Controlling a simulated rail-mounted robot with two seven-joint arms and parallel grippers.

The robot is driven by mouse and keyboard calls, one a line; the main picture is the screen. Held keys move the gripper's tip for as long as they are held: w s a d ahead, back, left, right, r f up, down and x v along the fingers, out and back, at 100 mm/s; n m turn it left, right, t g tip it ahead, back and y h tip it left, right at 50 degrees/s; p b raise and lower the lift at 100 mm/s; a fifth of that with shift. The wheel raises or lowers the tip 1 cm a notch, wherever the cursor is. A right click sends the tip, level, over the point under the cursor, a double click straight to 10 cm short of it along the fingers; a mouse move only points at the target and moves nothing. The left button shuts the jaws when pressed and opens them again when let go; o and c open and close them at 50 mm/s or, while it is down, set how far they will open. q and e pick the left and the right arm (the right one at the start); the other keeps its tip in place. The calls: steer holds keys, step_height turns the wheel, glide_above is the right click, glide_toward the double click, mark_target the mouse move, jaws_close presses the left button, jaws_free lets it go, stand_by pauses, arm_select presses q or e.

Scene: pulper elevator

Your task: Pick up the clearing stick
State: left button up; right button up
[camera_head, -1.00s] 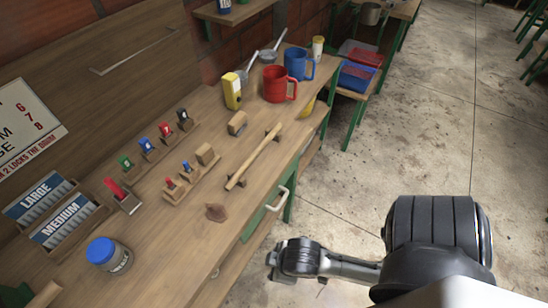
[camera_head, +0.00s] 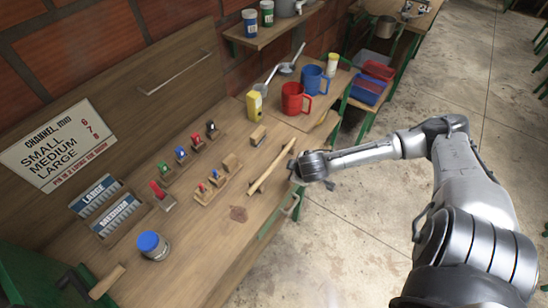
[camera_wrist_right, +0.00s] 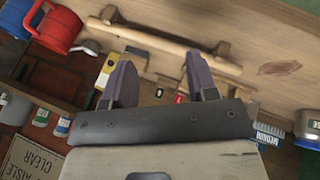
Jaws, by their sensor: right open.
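The clearing stick, a pale wooden rod (camera_head: 270,167), lies on the workbench near its front edge, resting on small wooden supports. It also shows in the right wrist view (camera_wrist_right: 165,43), across the upper part, just beyond the fingertips. My right gripper (camera_head: 297,172) is at the bench's front edge, just right of the stick. In the right wrist view its two fingers (camera_wrist_right: 158,62) are spread apart with nothing between them. Whether they touch the stick cannot be told, but they do not enclose it. My left gripper is not in view.
A red mug (camera_head: 294,99), a blue mug (camera_head: 313,80) and a yellow box (camera_head: 254,106) stand behind the stick. Coloured tags in wooden holders (camera_head: 203,190) are to its left. A blue-lidded jar (camera_head: 152,245) stands nearer. Open floor (camera_head: 345,235) is at right.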

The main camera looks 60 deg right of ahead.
steer(key=w+d+r+m+y, duration=0.1)
steer(key=d+r+m, duration=0.2)
steer(key=d+m, duration=0.5)
steer(key=m+t+y, duration=0.2)
steer(key=m+y, duration=0.1)
steer(key=m, duration=1)
glide_toward(281, 157)
steer(key=w+f, duration=0.2)
steer(key=shift+w+a+f+b, duration=0.25)
steer(key=shift+w+a+b, duration=0.05)
steer(key=shift+w+b, duration=0.1)
steer(key=shift+s+f+b+x, duration=0.1)
steer(key=shift+s+b+x, duration=0.1)
steer(key=shift+x, duration=0.95)
steer(key=shift+s+f+b+x, duration=0.1)
steer(key=shift+b+x, duration=0.1)
steer(key=shift+x, duration=1)
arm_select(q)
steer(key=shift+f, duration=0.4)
arm_select(e)
steer(key=shift+w+d+f, duration=0.2)
steer(key=shift+f, duration=0.15)
steer(key=c, duration=0.6)
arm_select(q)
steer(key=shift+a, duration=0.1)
arm_select(e)
jaws_close()
